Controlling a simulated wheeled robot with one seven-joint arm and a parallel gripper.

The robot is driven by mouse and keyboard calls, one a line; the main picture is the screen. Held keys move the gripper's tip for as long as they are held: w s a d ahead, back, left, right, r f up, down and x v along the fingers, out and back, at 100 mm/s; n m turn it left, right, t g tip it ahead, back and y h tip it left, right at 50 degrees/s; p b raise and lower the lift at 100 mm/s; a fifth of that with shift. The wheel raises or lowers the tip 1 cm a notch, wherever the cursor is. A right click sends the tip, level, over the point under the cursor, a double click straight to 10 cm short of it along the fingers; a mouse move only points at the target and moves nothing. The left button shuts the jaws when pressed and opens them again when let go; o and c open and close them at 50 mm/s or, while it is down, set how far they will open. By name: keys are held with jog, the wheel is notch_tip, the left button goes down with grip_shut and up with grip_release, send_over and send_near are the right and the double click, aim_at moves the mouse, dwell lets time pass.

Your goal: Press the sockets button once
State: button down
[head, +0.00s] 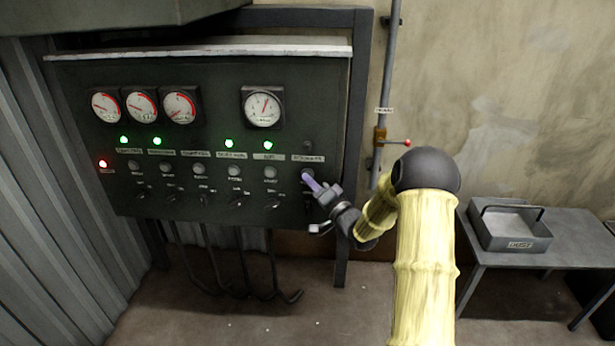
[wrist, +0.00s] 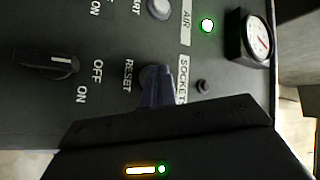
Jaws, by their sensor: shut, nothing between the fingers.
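The sockets button is a dark round button at the right end of the grey control panel (head: 215,130), between the RESET and SOCKETS labels (wrist: 182,80). In the wrist view the sockets button (wrist: 147,70) is mostly hidden behind my fingers. My gripper (head: 306,176) is shut and empty, its purple-grey fingertips pointing at the panel over the button. My gripper (wrist: 157,76) overlaps the button in the wrist view; I cannot tell whether it touches or presses it. The small sockets lamp (wrist: 203,86) is dark.
The air button (wrist: 158,8) and its lit green lamp (wrist: 207,25) are beside the sockets column. An OFF/ON rotary switch (wrist: 48,62) sits below RESET. A pipe with a red-tipped lever (head: 405,143) is right of the panel. A metal tray (head: 515,243) stands on a side table.

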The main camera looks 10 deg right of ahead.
jog(key=shift+s, duration=0.1)
jog(key=shift+s+a, duration=0.15)
jog(key=shift+s, duration=0.6)
jog(key=shift+s, duration=0.1)
jog(key=s, duration=0.1)
jog(key=s+a, duration=0.1)
jog(key=s, duration=0.2)
jog(key=shift+s+a+b, duration=0.3)
jog(key=shift+a+b, duration=0.05)
dwell(0.6)
